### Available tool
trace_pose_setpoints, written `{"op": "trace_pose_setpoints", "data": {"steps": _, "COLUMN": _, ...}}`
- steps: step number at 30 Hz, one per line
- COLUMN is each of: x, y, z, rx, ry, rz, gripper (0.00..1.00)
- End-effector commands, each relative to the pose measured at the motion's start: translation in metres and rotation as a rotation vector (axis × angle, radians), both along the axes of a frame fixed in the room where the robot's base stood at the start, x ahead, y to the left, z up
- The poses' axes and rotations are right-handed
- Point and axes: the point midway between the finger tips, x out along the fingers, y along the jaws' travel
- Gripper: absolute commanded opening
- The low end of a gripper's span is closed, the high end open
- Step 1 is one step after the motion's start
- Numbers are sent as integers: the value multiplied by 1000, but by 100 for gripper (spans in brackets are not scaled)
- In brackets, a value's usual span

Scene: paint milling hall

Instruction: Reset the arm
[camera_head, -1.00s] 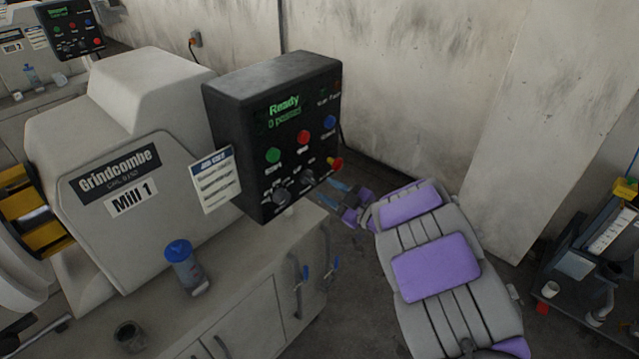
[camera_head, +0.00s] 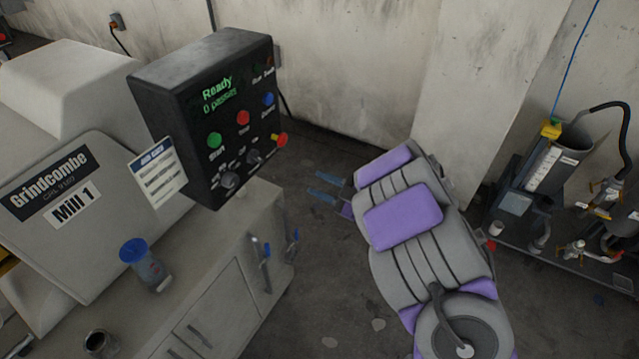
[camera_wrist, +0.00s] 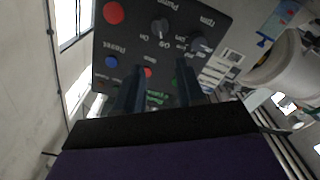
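My arm, grey with purple pads, reaches from the lower right over the floor in the head view. My gripper (camera_head: 324,187) is at its far end, with two blue-tipped fingers apart and nothing visible between them. It is to the right of the black control panel (camera_head: 205,110) of Mill 1 and apart from it in the picture. In the wrist view the gripper (camera_wrist: 159,88) shows two dark fingers spread in front of the panel (camera_wrist: 140,50), which appears upside down. Contact with the panel cannot be told there.
The grey mill (camera_head: 60,200) and its cabinet (camera_head: 215,300) fill the left. A cart (camera_head: 560,255) with a cylinder and hoses stands right. A wall (camera_head: 350,60) closes the back.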

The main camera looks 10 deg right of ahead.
Motion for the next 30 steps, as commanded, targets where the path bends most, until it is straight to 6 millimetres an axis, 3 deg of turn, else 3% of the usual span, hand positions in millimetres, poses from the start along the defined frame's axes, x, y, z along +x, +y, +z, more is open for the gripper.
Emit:
{"op": "trace_pose_setpoints", "data": {"steps": 9, "x": 1, "y": -1, "z": 0, "rx": -6, "ry": 0, "rz": -5, "gripper": 38}}
{"op": "trace_pose_setpoints", "data": {"steps": 14, "x": 17, "y": -14, "z": 3, "rx": -95, "ry": 12, "rz": -88, "gripper": 38}}
{"op": "trace_pose_setpoints", "data": {"steps": 22, "x": 56, "y": -84, "z": 31, "rx": -347, "ry": 89, "rz": -453, "gripper": 38}}
{"op": "trace_pose_setpoints", "data": {"steps": 26, "x": 56, "y": -123, "z": 50, "rx": -420, "ry": 156, "rz": -647, "gripper": 38}}
{"op": "trace_pose_setpoints", "data": {"steps": 30, "x": 40, "y": -160, "z": 69, "rx": -456, "ry": 257, "rz": -848, "gripper": 38}}
